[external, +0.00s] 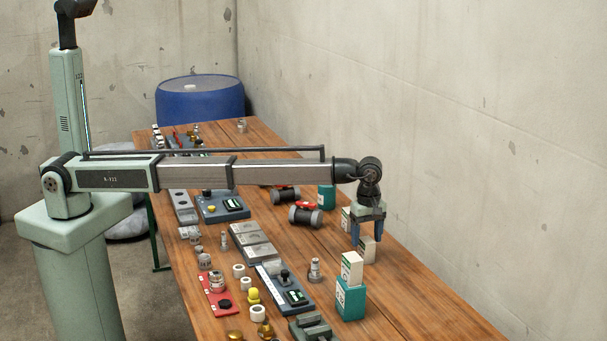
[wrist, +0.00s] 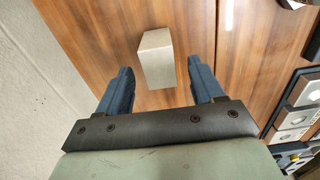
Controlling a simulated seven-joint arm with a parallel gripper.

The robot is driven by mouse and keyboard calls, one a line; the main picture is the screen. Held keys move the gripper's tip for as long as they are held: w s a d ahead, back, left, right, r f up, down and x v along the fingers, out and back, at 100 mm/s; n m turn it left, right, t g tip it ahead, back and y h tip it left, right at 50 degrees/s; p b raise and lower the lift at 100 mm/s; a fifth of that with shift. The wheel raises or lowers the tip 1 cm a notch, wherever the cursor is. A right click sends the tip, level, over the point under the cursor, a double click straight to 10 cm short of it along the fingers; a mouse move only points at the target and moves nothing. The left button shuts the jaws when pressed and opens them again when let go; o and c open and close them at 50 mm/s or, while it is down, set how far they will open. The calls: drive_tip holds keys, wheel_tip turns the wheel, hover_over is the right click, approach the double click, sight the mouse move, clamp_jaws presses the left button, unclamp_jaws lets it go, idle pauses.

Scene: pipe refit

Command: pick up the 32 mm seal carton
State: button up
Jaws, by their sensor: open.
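A pale carton (external: 367,250) stands upright on the wooden table directly at my gripper. Its size label is not readable. My gripper (external: 367,237) points down with its blue fingers apart, and the fingertips are close to the carton's top. In the wrist view the carton (wrist: 157,60) lies between and slightly beyond the open fingers (wrist: 159,72), with nothing gripped. Two similar white cartons are near: one (external: 346,218) just behind my gripper, and one (external: 352,267) on a teal box (external: 350,301) in front. I cannot tell from the labels which is 32 mm.
Another teal container (external: 326,197) stands behind my gripper. Black cylindrical fittings (external: 306,217), grey blocks (external: 252,240), a red plate (external: 217,297) and small parts fill the table's left side. The table's right strip (external: 425,300) is clear beside the concrete wall (external: 450,130).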

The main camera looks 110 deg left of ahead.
sight(367, 240)
drive_tip(key=f, duration=0.4)
drive_tip(key=shift+w+d+f, duration=0.1)
drive_tip(key=shift+w+d, duration=0.05)
drive_tip(key=shift+d, duration=0.05)
drive_tip(key=shift+c, duration=0.2)
drive_tip(key=c, duration=1)
